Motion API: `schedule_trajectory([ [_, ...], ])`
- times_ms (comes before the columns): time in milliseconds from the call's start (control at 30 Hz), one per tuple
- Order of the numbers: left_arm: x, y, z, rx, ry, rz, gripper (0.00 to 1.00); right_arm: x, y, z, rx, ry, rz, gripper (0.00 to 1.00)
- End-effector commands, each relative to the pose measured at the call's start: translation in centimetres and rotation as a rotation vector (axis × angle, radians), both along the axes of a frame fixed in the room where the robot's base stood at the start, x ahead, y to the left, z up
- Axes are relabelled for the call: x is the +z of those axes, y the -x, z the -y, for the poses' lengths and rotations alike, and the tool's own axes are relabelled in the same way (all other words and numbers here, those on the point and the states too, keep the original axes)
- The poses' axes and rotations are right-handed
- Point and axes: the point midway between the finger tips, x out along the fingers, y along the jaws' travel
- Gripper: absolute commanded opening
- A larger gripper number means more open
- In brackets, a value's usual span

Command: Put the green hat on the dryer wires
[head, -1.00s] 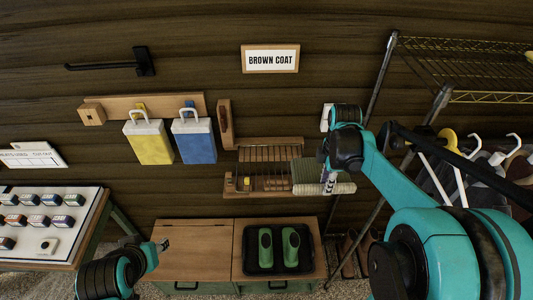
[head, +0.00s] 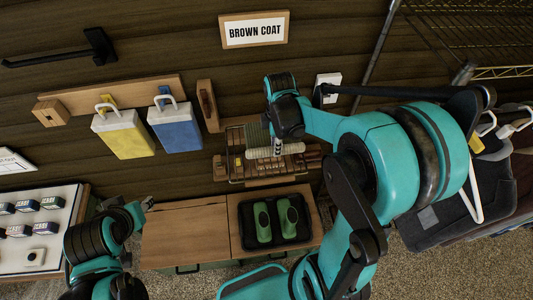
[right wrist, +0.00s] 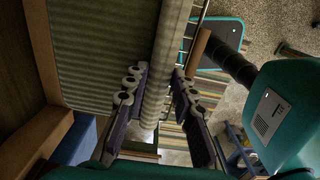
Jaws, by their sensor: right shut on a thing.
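The green hat (head: 256,134) is ribbed, with a paler rolled brim (head: 277,151). In the head view it overlaps the wooden dryer rack with wires (head: 236,138) on the wall; I cannot tell whether they touch. My right gripper (head: 277,146) is shut on the hat at its brim. In the right wrist view, the brim (right wrist: 166,60) runs between the fingers (right wrist: 155,103) and the ribbed body (right wrist: 105,50) hangs to the left. Some thin wires (right wrist: 196,30) show beside the brim. My left gripper (head: 148,203) is low at the left, apart from these, its jaws unclear.
A wooden cabinet (head: 185,235) with a black tray (head: 246,238) of green shoes stands below the rack. Yellow (head: 124,137) and blue (head: 182,130) bags hang at the left. A clothes rack with dark coats (head: 440,215) is at the right.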

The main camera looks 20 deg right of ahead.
Motion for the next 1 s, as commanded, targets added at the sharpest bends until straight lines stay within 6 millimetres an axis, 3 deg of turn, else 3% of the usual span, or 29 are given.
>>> schedule_trajectory([
  [100,0.4,0.0,0.0,0.000,0.000,0.000,0.39,-1.1,-0.3,-2.0,0.003,0.000,0.000,0.00],
  [233,0.4,0.0,0.0,0.000,0.000,0.000,0.39,-1.8,-0.4,-2.9,0.001,0.000,0.000,0.00],
  [533,0.8,0.0,0.0,0.000,0.000,0.000,0.39,-5.4,-0.4,-3.0,-0.001,0.000,0.000,0.00],
  [967,0.3,0.0,0.0,0.000,0.000,0.000,0.39,-6.2,-0.3,-2.9,-0.001,0.000,0.000,0.00],
  [1000,0.4,0.0,0.0,0.000,0.000,0.000,0.39,-6.2,-0.4,-2.9,-0.001,0.000,0.000,0.30],
])
